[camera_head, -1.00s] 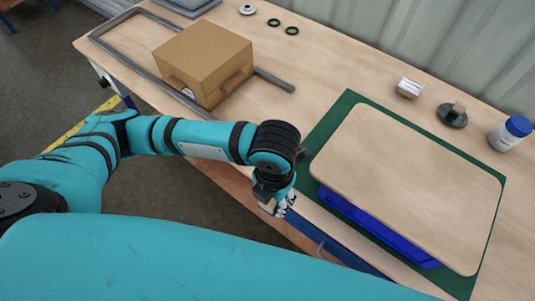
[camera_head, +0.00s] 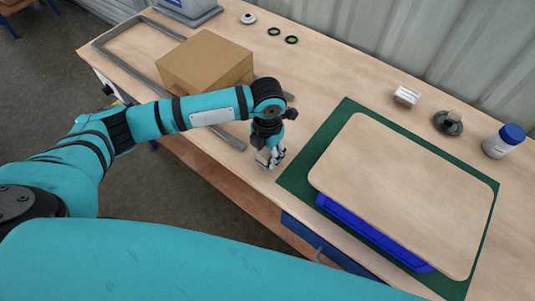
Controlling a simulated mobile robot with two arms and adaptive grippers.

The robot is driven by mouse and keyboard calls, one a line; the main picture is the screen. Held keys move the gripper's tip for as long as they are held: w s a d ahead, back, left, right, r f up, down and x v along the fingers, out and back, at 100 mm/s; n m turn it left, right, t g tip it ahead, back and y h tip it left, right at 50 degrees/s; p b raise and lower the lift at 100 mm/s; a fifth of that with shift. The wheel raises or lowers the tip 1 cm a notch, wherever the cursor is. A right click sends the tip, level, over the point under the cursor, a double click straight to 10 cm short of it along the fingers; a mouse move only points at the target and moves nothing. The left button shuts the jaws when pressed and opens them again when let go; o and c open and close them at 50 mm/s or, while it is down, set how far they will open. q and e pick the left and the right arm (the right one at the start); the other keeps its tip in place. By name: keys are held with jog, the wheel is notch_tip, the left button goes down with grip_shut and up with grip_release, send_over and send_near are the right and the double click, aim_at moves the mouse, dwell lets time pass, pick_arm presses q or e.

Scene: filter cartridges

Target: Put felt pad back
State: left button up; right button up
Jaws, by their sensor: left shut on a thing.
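My left gripper (camera_head: 270,161) points down over the table's front part, between the cardboard box and the green mat. It is shut on a small, pale greyish piece, mostly hidden by the fingers. I cannot tell for sure whether this piece is the felt pad. The gripper is low, close to the tabletop; I cannot tell whether the piece touches it. No other thing in view is clearly a felt pad. My right gripper is out of view.
A cardboard box (camera_head: 205,66) stands by a grey frame (camera_head: 118,38). A beige board (camera_head: 405,190) covers a blue bin (camera_head: 370,232) on the green mat (camera_head: 298,178).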

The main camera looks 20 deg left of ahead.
aim_at(267, 151)
pick_arm(q)
jog(key=shift+f, duration=1)
jog(key=o, duration=1.2)
jog(key=shift+f, duration=0.1)
jog(key=shift+o, duration=0.2)
jog(key=shift+r, duration=0.2)
notch_tip(267, 151, up, 12)
jog(key=shift+f+b, duration=0.1)
jog(key=shift+b, duration=0.5)
